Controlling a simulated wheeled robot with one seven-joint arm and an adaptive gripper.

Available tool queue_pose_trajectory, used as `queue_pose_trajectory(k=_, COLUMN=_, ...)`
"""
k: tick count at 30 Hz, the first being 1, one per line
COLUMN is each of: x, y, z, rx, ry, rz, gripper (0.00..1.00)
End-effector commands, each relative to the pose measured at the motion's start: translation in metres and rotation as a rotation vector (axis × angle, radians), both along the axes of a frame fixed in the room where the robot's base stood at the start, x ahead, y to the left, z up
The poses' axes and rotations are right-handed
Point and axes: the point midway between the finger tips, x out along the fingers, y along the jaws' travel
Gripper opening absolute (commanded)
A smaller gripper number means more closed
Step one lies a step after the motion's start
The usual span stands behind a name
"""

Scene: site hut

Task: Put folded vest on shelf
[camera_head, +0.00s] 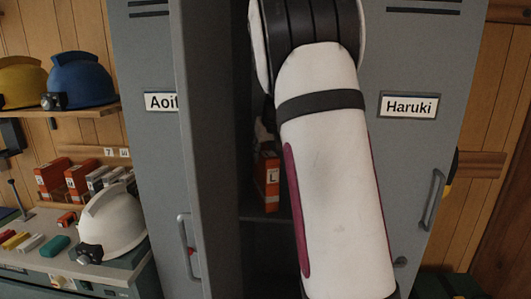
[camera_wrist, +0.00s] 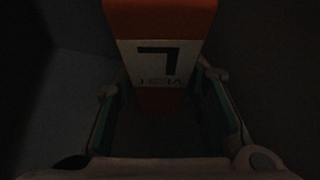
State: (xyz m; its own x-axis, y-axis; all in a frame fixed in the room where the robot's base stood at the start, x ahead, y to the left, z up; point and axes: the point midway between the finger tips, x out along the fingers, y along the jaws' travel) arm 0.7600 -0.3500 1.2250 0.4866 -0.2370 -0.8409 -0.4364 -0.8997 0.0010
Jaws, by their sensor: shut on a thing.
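The folded vest is an orange pack with a white label marked "L" (camera_head: 267,183). It is inside the open grey locker, just left of my arm. In the wrist view the vest (camera_wrist: 160,20) is between the two fingers of my gripper (camera_wrist: 161,85), its label upside down. My gripper is shut on it. In the head view my white arm hides most of the gripper and the vest's right side. A dark shelf (camera_head: 258,216) shows at the vest's lower edge. I cannot tell whether the vest touches it.
The open locker door (camera_head: 196,150) stands close to the left of my arm. The door labelled Haruki (camera_head: 408,106) is at the right. A bench (camera_head: 50,262) at left holds a white helmet (camera_head: 112,225) and several orange packs. Blue and yellow helmets (camera_head: 80,80) sit above.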

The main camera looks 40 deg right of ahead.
Motion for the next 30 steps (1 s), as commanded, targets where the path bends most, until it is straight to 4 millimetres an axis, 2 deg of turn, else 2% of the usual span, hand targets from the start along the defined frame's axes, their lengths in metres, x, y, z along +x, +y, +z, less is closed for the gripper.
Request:
queue_pose_trajectory(k=4, x=0.000, y=0.000, z=-0.002, rx=0.000, ry=-0.001, rz=0.000, gripper=0.00)
queue_pose_trajectory(k=5, x=0.000, y=0.000, z=-0.002, rx=0.000, ry=0.000, rz=0.000, gripper=0.44)
queue_pose_trajectory(k=6, x=0.000, y=0.000, z=-0.002, rx=0.000, ry=0.000, rz=0.000, gripper=0.53)
queue_pose_trajectory(k=7, x=0.000, y=0.000, z=-0.002, rx=0.000, ry=0.000, rz=0.000, gripper=0.57)
queue_pose_trajectory(k=16, x=0.000, y=0.000, z=-0.001, rx=0.000, ry=0.000, rz=0.000, gripper=0.57)
queue_pose_trajectory(k=20, x=-0.002, y=0.002, z=0.007, rx=-0.001, ry=-0.002, rz=0.001, gripper=0.57)
queue_pose_trajectory(k=30, x=-0.034, y=0.017, z=0.061, rx=-0.003, ry=-0.004, rz=0.001, gripper=0.57)
